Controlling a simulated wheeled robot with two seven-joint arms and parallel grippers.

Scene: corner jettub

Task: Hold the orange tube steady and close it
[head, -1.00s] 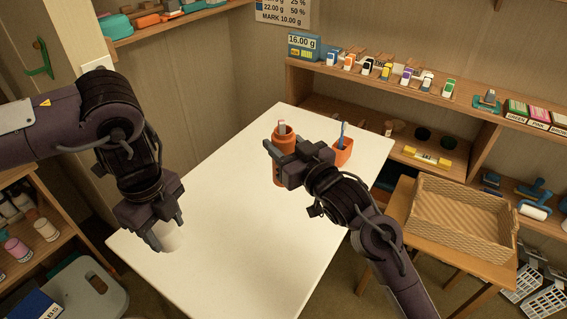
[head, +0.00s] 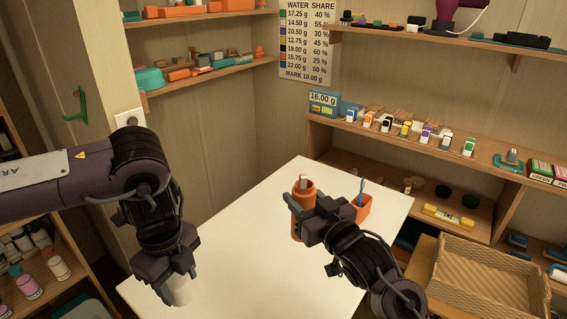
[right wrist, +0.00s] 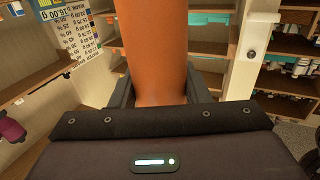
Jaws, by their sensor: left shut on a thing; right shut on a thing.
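The orange tube (head: 304,196) stands upright at the far part of the white table (head: 245,245). Its top is open, and a small white and reddish item (head: 303,180) sticks up out of it. My right gripper (head: 300,217) is shut around the tube's body; in the right wrist view the tube (right wrist: 153,50) fills the space between the fingers. My left gripper (head: 178,285) points down over the table's near left part, shut on a pale white thing (head: 181,293), partly hidden by the fingers. I cannot tell whether that thing touches the table.
An orange cup (head: 362,208) with a blue toothbrush-like item stands right of the tube. A woven basket (head: 490,280) sits on a stand at the right. Shelves (head: 450,150) with small bottles line the back wall. The table's middle is clear.

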